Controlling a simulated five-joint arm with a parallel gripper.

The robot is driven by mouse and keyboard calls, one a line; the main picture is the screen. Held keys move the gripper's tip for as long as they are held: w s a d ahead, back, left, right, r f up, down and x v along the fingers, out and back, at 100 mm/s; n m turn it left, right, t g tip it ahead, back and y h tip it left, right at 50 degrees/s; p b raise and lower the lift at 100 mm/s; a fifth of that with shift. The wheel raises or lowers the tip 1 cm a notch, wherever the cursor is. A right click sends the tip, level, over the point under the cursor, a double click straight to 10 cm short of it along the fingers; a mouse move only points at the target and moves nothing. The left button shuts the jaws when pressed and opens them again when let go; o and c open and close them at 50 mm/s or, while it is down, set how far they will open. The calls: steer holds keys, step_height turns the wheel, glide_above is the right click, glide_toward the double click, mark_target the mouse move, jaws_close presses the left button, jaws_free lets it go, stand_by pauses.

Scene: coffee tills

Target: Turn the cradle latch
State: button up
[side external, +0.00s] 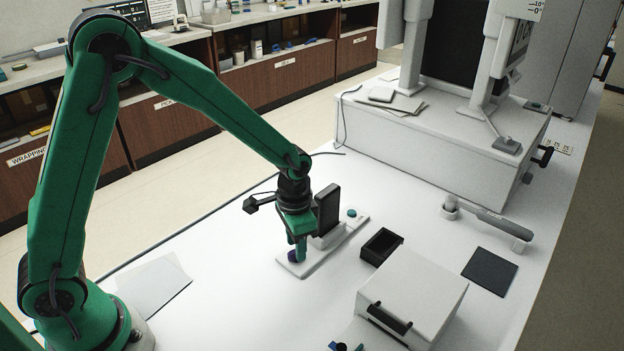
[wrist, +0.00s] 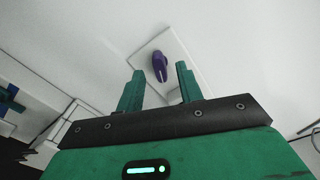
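The cradle is a white base plate (side external: 322,254) with a black upright block (side external: 328,208) standing in it and a teal round button (side external: 351,213) at its far end. The latch (side external: 293,257) is a small purple lever at the plate's near end. In the wrist view the purple latch (wrist: 160,67) lies on the white plate, between and slightly beyond the fingertips. My gripper (side external: 299,248) points down over the latch, with its green fingers apart. In the side view a finger partly hides the latch. I cannot tell whether a finger touches it.
A black open tray (side external: 381,246) and a large white box (side external: 412,297) with a dark handle stand right of the cradle. A dark flat pad (side external: 489,271) and a grey handheld tool (side external: 488,219) lie farther right. The table left of the cradle is mostly clear, with a paper sheet (side external: 153,284).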

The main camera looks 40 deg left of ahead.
steer(key=shift+f, duration=0.9)
jaws_close()
steer(key=shift+n, duration=2.5)
jaws_free()
